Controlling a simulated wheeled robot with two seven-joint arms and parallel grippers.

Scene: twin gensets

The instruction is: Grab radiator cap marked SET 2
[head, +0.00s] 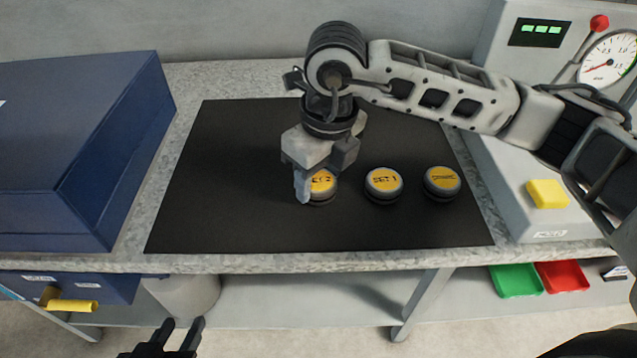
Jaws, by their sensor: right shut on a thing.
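Three round caps with yellow tops stand in a row on the black mat (230,220). The left one, the SET 2 cap (323,183), is partly hidden by my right gripper (318,180), which reaches down over it and is shut on it. The SET 1 cap (383,184) is in the middle, just right of the held cap. A third cap (442,182) with a dark mark stands at the right. My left gripper (183,338) is low at the bottom edge, below the bench front, with its fingers apart and nothing between them.
A dark blue box (60,150) stands on the bench at the left. A grey instrument panel with a gauge (608,62) and a yellow button (547,194) is at the right. Green (516,280) and red (562,276) trays lie on the lower shelf. The mat's left part is clear.

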